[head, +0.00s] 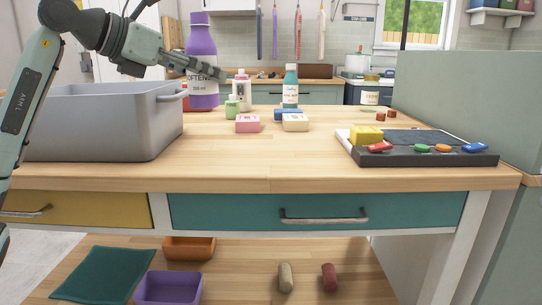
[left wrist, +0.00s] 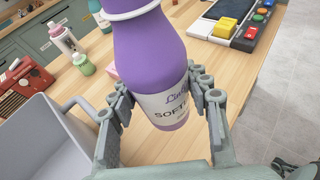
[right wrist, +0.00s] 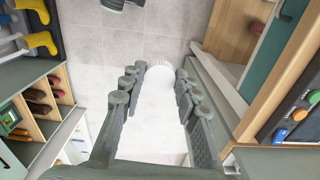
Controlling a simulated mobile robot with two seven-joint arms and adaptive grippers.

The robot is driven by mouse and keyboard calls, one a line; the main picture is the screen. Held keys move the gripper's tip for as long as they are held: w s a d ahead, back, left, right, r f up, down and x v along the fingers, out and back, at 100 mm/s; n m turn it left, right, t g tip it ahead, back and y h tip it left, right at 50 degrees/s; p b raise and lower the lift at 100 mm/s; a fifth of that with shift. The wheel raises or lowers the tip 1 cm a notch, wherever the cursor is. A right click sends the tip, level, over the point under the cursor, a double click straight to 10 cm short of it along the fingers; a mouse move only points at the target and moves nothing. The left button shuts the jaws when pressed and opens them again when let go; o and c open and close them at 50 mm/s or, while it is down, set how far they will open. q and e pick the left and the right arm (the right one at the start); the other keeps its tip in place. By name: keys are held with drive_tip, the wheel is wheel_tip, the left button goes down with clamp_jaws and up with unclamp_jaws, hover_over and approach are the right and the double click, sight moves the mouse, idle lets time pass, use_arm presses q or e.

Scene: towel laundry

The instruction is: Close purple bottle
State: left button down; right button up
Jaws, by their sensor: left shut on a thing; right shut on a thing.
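In the left wrist view, the bottle (left wrist: 150,55) has a white label. My left gripper (head: 205,72) is shut on its body, with one finger on each side in the left wrist view (left wrist: 162,100). The bottle's mouth is out of that view. My right gripper (right wrist: 158,82) is shut on a round white cap (right wrist: 160,76) at its fingertips, above the floor. It does not show in the head view.
The grey bin (head: 105,125) stands at the table's left. Small bottles, a pink block (head: 248,124) and a cream block (head: 295,123) sit mid-table. The table's front middle is clear.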

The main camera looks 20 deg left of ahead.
use_arm(q)
drive_tip(key=shift+w+r, duration=0.2)
drive_tip(key=shift+r, duration=0.15)
use_arm(e)
drive_tip(key=a, duration=0.2)
drive_tip(key=s+a+f, duration=0.1)
use_arm(q)
hover_over(263, 150)
wheel_tip(263, 150, down, 7)
use_arm(e)
drive_tip(key=shift+w+r, duration=0.1)
drive_tip(key=shift+r, duration=0.1)
use_arm(q)
drive_tip(key=shift+f, duration=1.95)
use_arm(e)
drive_tip(key=shift+f, duration=0.15)
